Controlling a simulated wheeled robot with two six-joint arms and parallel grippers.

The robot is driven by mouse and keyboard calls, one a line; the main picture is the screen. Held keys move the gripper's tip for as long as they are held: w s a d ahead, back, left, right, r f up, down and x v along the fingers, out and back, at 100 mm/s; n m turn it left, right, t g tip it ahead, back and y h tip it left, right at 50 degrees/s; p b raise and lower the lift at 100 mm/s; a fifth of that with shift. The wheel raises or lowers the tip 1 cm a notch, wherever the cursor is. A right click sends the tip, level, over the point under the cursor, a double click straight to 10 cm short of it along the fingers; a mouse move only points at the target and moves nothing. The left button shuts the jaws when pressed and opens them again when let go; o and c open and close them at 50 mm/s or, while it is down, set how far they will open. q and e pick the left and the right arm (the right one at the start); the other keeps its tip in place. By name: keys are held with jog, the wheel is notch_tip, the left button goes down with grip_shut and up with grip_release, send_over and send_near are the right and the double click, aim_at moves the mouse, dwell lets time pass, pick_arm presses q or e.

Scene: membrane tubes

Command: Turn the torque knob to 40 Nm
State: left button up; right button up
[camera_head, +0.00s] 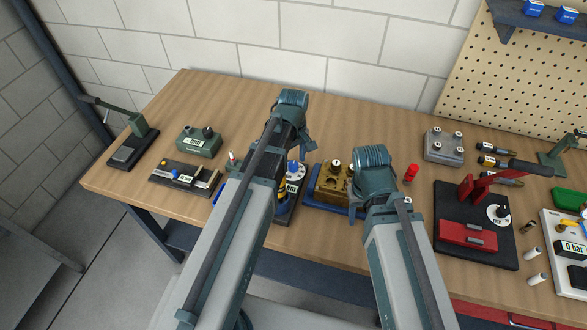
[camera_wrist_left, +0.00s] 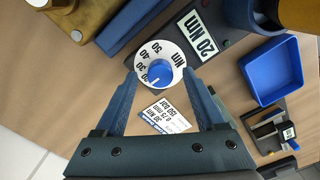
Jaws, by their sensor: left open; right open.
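The torque knob (camera_wrist_left: 160,72) is a blue knob on a white dial (camera_wrist_left: 167,51) marked 30, 40, 50 and NM. A display (camera_wrist_left: 201,32) beside it reads 20 NM.
A brass block on a blue base (camera_head: 333,184) stands right of the device. A blue tray (camera_wrist_left: 270,72) lies beside the display in the wrist view. A green meter (camera_head: 198,141) stands left.

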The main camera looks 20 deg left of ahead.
pick_arm(q)
jog(key=shift+f, duration=0.5)
pick_arm(e)
jog(key=shift+f, duration=0.5)
pick_arm(q)
jog(key=shift+c, duration=0.4)
grip_shut()
